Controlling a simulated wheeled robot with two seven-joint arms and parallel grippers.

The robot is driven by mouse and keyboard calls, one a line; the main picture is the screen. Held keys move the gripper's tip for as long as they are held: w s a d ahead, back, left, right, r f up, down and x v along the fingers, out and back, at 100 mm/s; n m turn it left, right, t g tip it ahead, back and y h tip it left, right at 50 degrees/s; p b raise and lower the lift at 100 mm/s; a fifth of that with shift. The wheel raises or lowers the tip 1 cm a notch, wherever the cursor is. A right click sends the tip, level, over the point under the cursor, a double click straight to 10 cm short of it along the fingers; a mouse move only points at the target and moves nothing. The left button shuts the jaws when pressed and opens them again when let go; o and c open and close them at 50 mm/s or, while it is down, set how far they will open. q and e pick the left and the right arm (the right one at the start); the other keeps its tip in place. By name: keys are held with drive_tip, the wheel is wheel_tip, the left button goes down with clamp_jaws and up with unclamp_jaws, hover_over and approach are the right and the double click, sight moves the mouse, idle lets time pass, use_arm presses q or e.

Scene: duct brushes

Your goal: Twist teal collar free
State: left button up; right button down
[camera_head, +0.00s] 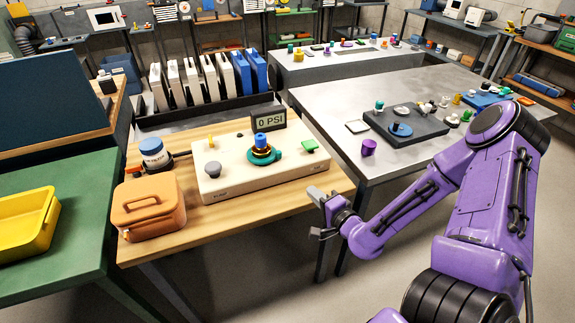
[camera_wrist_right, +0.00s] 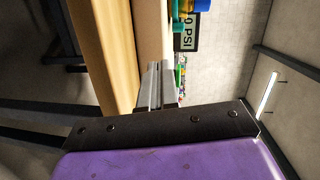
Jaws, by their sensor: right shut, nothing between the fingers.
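The teal collar (camera_head: 262,157) sits around the base of a brass fitting with a blue top (camera_head: 261,139), on a cream panel (camera_head: 225,183) on the wooden table. A small part of the teal and blue fitting also shows at the top edge of the right wrist view. My right gripper (camera_head: 316,196) is at the table's front right corner, apart from the collar and to its lower right. Its fingers (camera_wrist_right: 155,85) are shut with nothing between them. My left gripper is not in view.
A gauge reading 0 PSI (camera_head: 271,118) stands behind the fitting. A grey knob (camera_head: 212,170) and green handle (camera_head: 309,146) are on the panel. An orange case (camera_head: 148,207) and a blue-capped jar (camera_head: 154,153) stand left. A grey metal table (camera_head: 350,150) is at right.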

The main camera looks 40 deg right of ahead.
drive_tip(key=r+m+t, duration=0.1)
drive_tip(key=b, duration=0.4)
approach(288, 163)
drive_tip(key=w, duration=0.2)
drive_tip(key=w+a+r, duration=0.1)
drive_tip(key=w, duration=0.2)
drive_tip(key=w+r, duration=0.1)
drive_tip(key=w, duration=0.1)
drive_tip(key=shift+w+a, duration=0.15)
drive_tip(key=shift+w, duration=0.8)
drive_tip(key=shift+w+d+t, duration=0.3)
drive_tip(key=shift+w+d, duration=0.2)
drive_tip(key=shift+d, duration=0.4)
